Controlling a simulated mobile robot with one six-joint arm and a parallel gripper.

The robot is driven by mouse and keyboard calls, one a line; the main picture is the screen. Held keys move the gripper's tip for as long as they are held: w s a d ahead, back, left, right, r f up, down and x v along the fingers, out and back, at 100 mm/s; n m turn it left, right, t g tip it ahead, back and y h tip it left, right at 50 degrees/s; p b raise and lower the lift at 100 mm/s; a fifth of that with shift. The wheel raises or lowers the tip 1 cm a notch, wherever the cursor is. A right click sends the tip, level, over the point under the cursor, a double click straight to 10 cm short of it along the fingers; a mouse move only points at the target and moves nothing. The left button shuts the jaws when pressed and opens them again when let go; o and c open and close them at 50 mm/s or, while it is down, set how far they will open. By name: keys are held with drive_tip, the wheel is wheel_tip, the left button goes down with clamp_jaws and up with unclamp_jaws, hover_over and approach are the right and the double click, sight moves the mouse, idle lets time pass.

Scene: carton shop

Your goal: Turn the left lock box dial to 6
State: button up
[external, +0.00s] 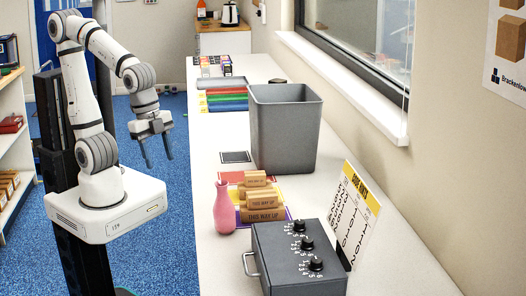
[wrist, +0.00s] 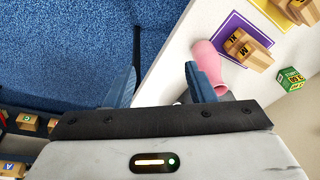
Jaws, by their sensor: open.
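The lock box (external: 300,262) is a dark grey box with a handle, at the near end of the white counter in the external view. Three black dials stand in a row on its top: a far one (external: 298,226), a middle one (external: 307,243) and a near one (external: 316,265). Their numbers and pointer positions are too small to read. My gripper (external: 157,158) is open and empty, hanging left of the counter over the blue floor, well away from the box. In the wrist view my gripper (wrist: 165,88) has its fingers spread apart. The lock box does not show clearly there.
A grey bin (external: 285,130) stands farther back. The counter edge lies between my gripper and the box.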

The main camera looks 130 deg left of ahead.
drive_tip(key=w+a+r+m+y+p, duration=0.1)
drive_tip(key=w+a+r+m+p, duration=0.15)
drive_tip(key=w+m, duration=0.65)
drive_tip(key=m+y+p, duration=0.2)
drive_tip(key=m+y, duration=0.1)
drive_tip(key=m, duration=0.8)
approach(300, 221)
drive_tip(key=shift+g, duration=0.5)
drive_tip(key=x, duration=0.2)
drive_tip(key=p+x, duration=0.1)
drive_tip(key=x, duration=0.5)
drive_tip(key=shift+w+f, duration=0.2)
drive_tip(key=shift+w, duration=0.25)
drive_tip(key=shift+c, duration=0.4)
drive_tip(key=c, duration=0.9)
